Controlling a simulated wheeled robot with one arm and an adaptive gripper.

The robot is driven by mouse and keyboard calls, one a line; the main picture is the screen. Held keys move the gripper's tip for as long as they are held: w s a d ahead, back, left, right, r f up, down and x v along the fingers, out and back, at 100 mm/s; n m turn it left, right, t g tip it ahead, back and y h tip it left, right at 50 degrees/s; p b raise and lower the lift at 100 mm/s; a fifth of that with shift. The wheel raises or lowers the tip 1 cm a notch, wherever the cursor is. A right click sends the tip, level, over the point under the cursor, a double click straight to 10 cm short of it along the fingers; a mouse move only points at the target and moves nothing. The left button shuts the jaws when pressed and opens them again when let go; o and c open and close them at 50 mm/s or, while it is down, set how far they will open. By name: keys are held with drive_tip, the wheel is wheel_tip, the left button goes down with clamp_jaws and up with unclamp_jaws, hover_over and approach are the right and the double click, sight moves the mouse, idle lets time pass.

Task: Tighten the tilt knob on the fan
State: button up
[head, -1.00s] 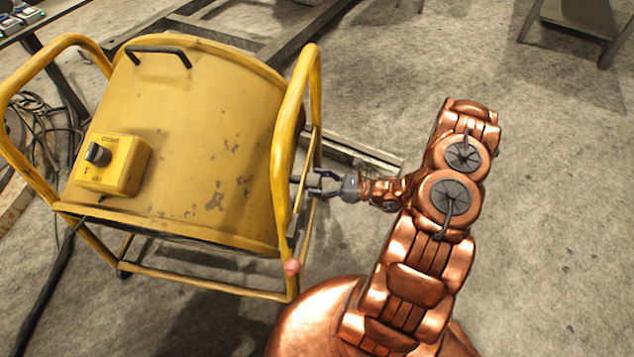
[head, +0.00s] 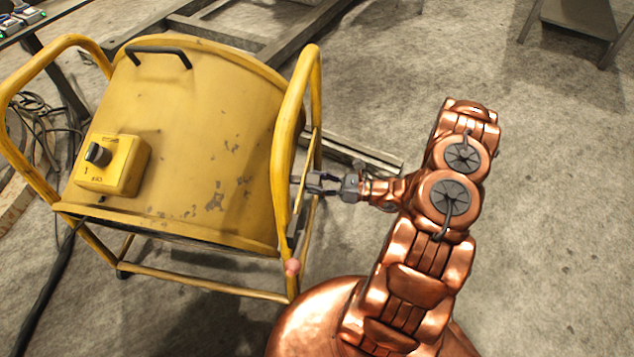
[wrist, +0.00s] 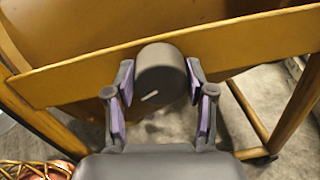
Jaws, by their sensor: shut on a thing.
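The fan (head: 190,140) is a worn yellow drum in a tubular yellow frame, at the left of the head view. The tilt knob (wrist: 160,72) is a dark round knob with a short pale mark, on a yellow bar of the frame in the wrist view. My gripper (head: 316,182) reaches it from the right, at the frame's right side. In the wrist view the purple-padded fingers sit on either side of the knob and are shut on it. In the head view the knob is mostly hidden by the frame tube and fingers.
A yellow switch box (head: 112,166) is on the fan's front. Dark metal beams (head: 235,42) lie behind the fan. Cables (head: 38,125) are coiled at the left. A metal stand (head: 572,25) is at the back right. The concrete floor right of my arm is clear.

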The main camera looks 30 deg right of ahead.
drive_tip(key=m+p, duration=0.3)
drive_tip(key=m, duration=0.2)
drive_tip(key=shift+r, duration=0.15)
drive_tip(key=m+p, duration=0.2)
drive_tip(key=m, duration=0.3)
drive_tip(key=shift+m+g, duration=0.3)
drive_tip(key=m+p, duration=0.1)
drive_tip(key=m, duration=1)
drive_tip(key=shift+d+f+g+p, duration=0.1)
drive_tip(key=shift+f+g+p, duration=0.1)
drive_tip(key=shift+g+p, duration=0.2)
drive_tip(key=o, duration=1.2)
